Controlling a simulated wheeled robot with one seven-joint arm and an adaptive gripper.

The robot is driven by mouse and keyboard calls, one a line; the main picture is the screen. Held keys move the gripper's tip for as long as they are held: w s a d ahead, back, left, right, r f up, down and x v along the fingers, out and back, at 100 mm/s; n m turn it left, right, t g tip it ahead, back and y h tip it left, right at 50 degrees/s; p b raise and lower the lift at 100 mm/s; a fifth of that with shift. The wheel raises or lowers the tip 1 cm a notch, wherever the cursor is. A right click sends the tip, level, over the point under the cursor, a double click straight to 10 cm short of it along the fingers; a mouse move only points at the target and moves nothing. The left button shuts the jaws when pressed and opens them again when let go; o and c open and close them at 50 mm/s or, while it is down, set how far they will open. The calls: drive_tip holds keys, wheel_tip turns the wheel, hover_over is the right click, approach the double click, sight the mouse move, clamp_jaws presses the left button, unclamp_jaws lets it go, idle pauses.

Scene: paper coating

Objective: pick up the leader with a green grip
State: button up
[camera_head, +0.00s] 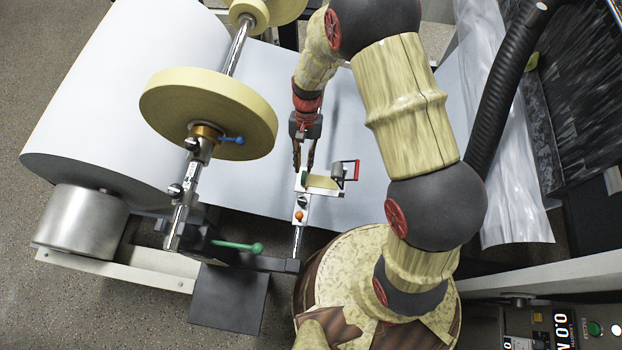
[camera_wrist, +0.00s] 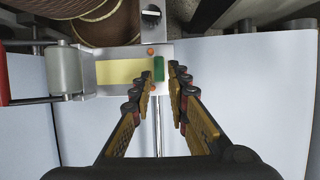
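The leader (camera_wrist: 120,72) is a flat pale yellow strip with a green grip (camera_wrist: 159,69) at its right end. It lies on a small metal holder (camera_wrist: 122,89). In the head view the yellow strip (camera_head: 323,182) and the green grip (camera_head: 304,176) show just below my fingertips. My gripper (camera_wrist: 161,80) is open, with one fingertip on each side of the green grip's near end. In the head view my gripper (camera_head: 304,167) points down at the holder. I cannot tell whether either finger touches the grip.
A metal roller (camera_wrist: 65,70) with a red-handled bracket (camera_head: 349,169) stands beside the strip. An orange knob (camera_head: 299,215) sits on the holder's mount. A large white paper roll (camera_head: 125,90) and a yellow tape roll (camera_head: 208,112) are at left. The paper web (camera_head: 350,125) runs under the holder.

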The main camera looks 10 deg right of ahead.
sight(304, 174)
drive_tip(key=b+x, duration=0.2)
drive_tip(key=x, duration=0.2)
drive_tip(key=shift+f, duration=0.45)
drive_tip(key=shift+c, duration=0.5)
clamp_jaws()
